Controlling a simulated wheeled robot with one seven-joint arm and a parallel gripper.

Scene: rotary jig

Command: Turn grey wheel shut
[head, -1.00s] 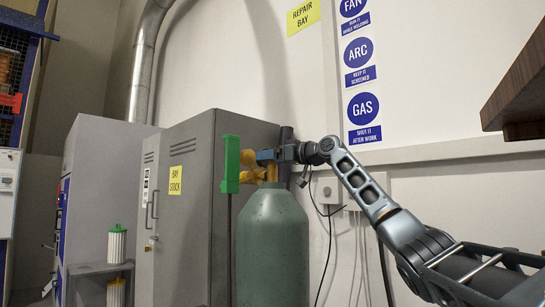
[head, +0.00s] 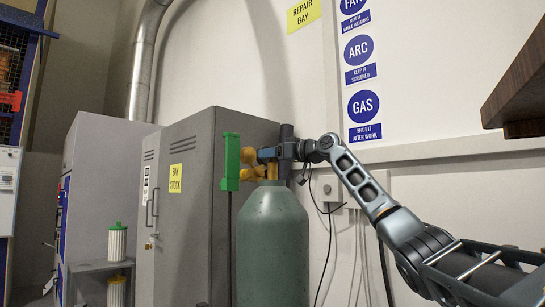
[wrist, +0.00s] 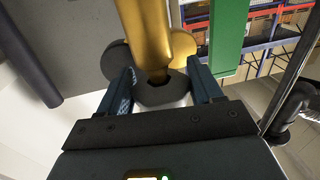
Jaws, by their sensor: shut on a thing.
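A tall grey-green gas cylinder (head: 271,245) stands upright, with a brass valve (head: 271,171) on its top. My gripper (head: 266,156) is at the valve, reaching in from the right. In the wrist view my gripper (wrist: 163,92) is shut on a dark grey wheel (wrist: 165,93), with one finger on each side of it. The brass valve body (wrist: 148,32) runs up from the wheel. The wheel's turn position cannot be told. In the head view the wheel is hidden by the gripper.
A green block on a thin post (head: 231,163) stands close left of the valve. A grey cabinet (head: 185,220) is behind and left of the cylinder. A brown shelf edge (head: 515,95) juts in at upper right.

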